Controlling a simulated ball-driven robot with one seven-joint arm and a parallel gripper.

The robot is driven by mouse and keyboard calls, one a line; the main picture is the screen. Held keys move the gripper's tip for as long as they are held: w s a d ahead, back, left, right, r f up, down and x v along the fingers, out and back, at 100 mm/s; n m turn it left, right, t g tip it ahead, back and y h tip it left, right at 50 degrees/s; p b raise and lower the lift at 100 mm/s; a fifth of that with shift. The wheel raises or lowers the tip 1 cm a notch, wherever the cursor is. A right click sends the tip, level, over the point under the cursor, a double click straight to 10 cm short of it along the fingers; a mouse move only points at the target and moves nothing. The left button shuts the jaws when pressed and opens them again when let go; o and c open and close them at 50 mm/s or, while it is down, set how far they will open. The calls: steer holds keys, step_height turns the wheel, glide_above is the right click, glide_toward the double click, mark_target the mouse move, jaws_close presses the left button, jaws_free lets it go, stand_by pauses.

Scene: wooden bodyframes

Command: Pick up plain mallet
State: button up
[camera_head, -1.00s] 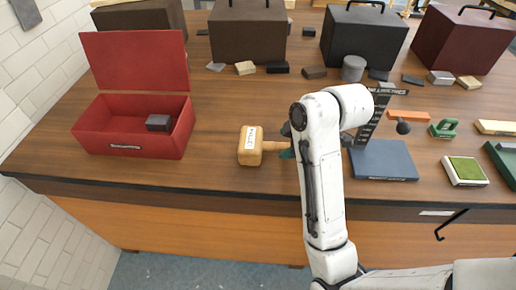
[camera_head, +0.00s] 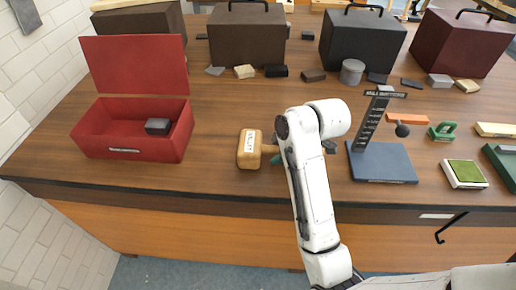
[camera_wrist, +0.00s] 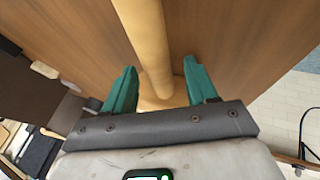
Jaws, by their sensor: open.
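The plain mallet (camera_head: 250,149) lies on the wooden bench, with its pale block head showing left of my arm in the head view. Its handle is hidden behind my arm there. In the wrist view the light wooden handle (camera_wrist: 148,40) runs down between the two green fingers of my gripper (camera_wrist: 160,68). The fingers are open, one on each side of the handle, with gaps visible. A wider wooden part shows at the handle's lower end, partly hidden by the gripper body. In the head view only a bit of green finger shows beside the mallet head.
An open red box (camera_head: 130,147) with a dark block inside stands to the left. A blue-based stand (camera_head: 383,164) with an upright black scale is right of my arm. Large cases and several small blocks line the back. The bench front edge is close.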

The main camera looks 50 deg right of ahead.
steer(key=shift+f, duration=0.1)
jaws_close()
stand_by(0.4)
stand_by(0.3)
